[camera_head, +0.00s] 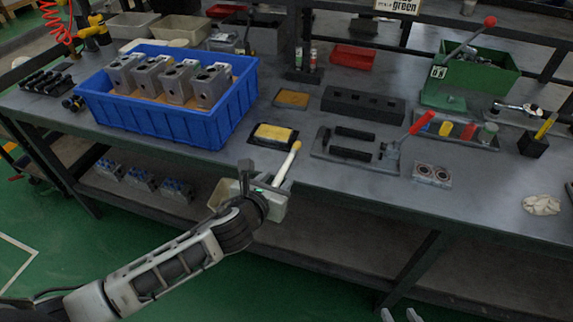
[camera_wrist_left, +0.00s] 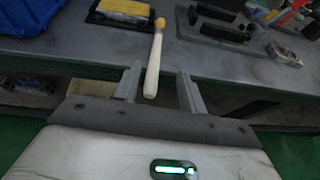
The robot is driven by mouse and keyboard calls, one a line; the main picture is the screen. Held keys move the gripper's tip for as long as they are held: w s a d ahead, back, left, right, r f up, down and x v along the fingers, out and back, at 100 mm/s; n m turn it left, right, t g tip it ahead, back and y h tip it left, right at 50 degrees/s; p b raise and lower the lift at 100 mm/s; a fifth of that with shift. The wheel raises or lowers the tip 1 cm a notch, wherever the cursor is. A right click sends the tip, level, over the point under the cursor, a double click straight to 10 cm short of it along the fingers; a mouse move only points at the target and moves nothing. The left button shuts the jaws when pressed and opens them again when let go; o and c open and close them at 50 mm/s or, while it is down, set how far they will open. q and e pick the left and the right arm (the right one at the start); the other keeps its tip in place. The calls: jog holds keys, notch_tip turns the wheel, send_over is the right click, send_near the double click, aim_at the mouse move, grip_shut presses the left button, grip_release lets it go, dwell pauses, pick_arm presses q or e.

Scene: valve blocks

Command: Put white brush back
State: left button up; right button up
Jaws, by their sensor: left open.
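The white brush (camera_head: 287,163) has a pale handle and a yellowish tip, which points to the back beside a yellow block on a dark tray (camera_head: 272,134). Its handle sticks out over the table's front edge. In the left wrist view the brush handle (camera_wrist_left: 153,72) reaches down between the two fingers, closer to the left one. My left gripper (camera_head: 265,175) is open at the table's front edge, with a finger on each side of the handle. I cannot tell whether it touches the handle. My right gripper (camera_head: 401,315) shows only as two separate fingertips at the bottom edge.
A blue crate (camera_head: 165,118) with several grey valve blocks stands left of the brush. A black slotted block (camera_head: 362,104) and a plate with black bars and a red-handled clamp (camera_head: 408,127) are to the right.

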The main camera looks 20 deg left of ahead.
aim_at(284, 167)
pick_arm(q)
jog(key=x, duration=0.6)
jog(key=shift+w+a, duration=0.3)
jog(key=shift+w, duration=0.05)
grip_shut()
